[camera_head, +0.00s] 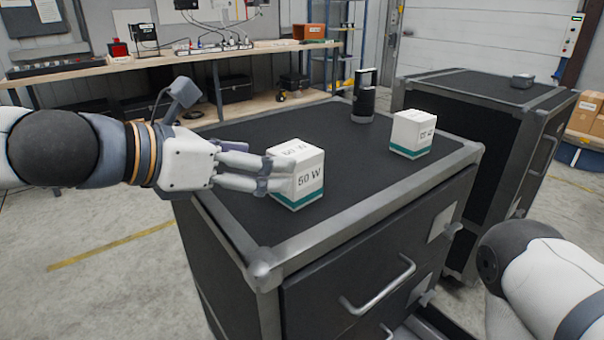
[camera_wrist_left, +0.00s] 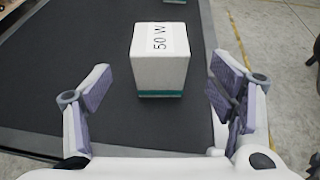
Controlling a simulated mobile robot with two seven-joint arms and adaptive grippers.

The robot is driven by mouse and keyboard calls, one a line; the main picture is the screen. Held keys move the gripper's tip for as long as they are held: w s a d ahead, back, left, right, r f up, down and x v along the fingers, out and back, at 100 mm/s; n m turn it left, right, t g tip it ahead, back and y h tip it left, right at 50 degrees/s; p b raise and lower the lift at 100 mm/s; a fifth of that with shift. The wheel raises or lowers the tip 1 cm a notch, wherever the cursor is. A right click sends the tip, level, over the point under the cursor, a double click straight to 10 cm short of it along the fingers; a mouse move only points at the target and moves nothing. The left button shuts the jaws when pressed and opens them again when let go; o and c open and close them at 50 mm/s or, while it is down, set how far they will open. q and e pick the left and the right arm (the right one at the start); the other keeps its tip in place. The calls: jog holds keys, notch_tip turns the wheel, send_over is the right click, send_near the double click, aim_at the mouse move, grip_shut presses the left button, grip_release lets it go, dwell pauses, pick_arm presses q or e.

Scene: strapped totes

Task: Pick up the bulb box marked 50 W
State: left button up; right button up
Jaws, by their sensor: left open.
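The bulb box marked 50 W (camera_head: 310,182) is a white cube with a teal band at its bottom. It stands upright on the black top of the drawer cabinet, near the left edge. My left gripper (camera_head: 278,176) is open at the box's left side in the head view, with its fingers partly covering the box. In the left wrist view the same box (camera_wrist_left: 160,62) sits ahead of and between the open fingers, with a gap on both sides. A second white box with a teal band (camera_head: 412,134) stands farther right on the cabinet; its label is too small to read.
A black cylindrical device (camera_head: 363,102) stands at the back of the cabinet top (camera_head: 345,190). Another dark cabinet (camera_head: 480,88) stands to the right with a small grey object on it. A workbench (camera_head: 190,55) runs along the back. The cabinet top between the boxes is clear.

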pick_arm(q)
jog(key=b+x, duration=0.1)
jog(key=x, duration=0.7)
jog(key=shift+f, duration=0.1)
pick_arm(e)
jog(key=shift+s+f+g, duration=0.4)
jog(key=shift+s+f, duration=0.6)
jog(key=shift+f, duration=0.1)
pick_arm(q)
jog(key=c, duration=1.3)
